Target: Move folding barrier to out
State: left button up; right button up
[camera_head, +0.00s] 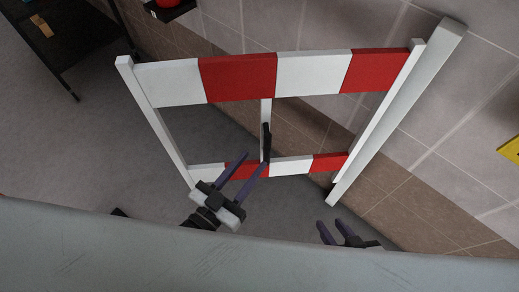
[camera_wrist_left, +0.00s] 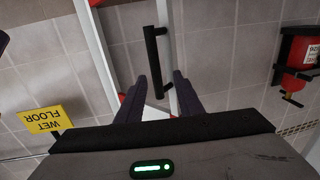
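The folding barrier (camera_head: 237,77) has red and white panels between white posts and stands by the tiled wall. A black vertical handle (camera_head: 266,142) is on its middle post, and it also shows in the left wrist view (camera_wrist_left: 152,62). My left gripper (camera_head: 257,158) is open at the handle's lower part. In the left wrist view its fingers (camera_wrist_left: 160,76) appear on either side of the handle, without visibly closing on it; contact cannot be told. My right gripper (camera_head: 331,224) is low at the right, apart from the barrier, with its fingers spread and empty.
A pale slanted post (camera_head: 400,110) stands at the barrier's right end, by the wall. A black table (camera_head: 75,35) is at upper left. A yellow wet floor sign (camera_wrist_left: 42,118) and a red extinguisher (camera_wrist_left: 302,52) show in the wrist view. Grey floor (camera_head: 70,140) at left is clear.

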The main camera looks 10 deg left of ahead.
pick_arm(q)
jog(key=shift+v, duration=1.15)
jog(key=shift+c, duration=0.6)
